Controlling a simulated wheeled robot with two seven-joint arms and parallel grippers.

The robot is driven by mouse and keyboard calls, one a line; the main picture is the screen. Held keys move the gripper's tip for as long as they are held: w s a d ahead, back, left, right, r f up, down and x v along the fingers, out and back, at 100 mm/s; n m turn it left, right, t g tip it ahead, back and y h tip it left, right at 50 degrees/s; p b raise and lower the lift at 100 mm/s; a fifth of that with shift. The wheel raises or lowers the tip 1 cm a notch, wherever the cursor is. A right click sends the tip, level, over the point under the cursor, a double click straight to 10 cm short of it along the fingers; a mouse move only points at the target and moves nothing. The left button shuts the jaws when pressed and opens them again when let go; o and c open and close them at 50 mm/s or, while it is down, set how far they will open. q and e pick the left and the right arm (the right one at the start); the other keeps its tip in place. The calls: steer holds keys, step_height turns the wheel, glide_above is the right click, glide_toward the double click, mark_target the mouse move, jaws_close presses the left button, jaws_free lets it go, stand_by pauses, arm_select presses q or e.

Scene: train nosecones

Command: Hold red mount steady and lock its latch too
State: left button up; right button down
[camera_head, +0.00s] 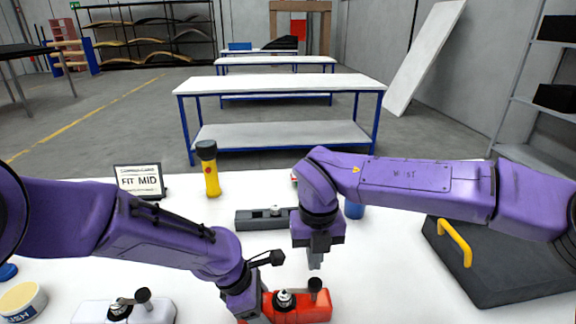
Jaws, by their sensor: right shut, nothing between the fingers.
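The red mount (306,312) sits on the white table at the bottom of the head view. It has a silver round fitting and a black knobbed latch (316,287) on top. My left gripper (250,312) is at the red mount's left end and covers part of it. Its fingertips are not clear, so I cannot tell whether it grips the mount. My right gripper (316,264) points down, shut and empty, just above and behind the black latch. I cannot tell whether it touches the latch.
A white mount (95,313) is at lower left beside a round tub (20,302). A dark grey mount (250,222) lies behind. A yellow flashlight (211,180) and a FIT MID sign (140,180) stand further back. A black case (500,265) with a yellow handle is at right.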

steer(key=shift+f, duration=1.15)
steer(key=shift+s+a, duration=0.1)
steer(key=shift+s, duration=0.1)
step_height(320, 180, up, 6)
steer(key=w, duration=0.1)
stand_by(0.6)
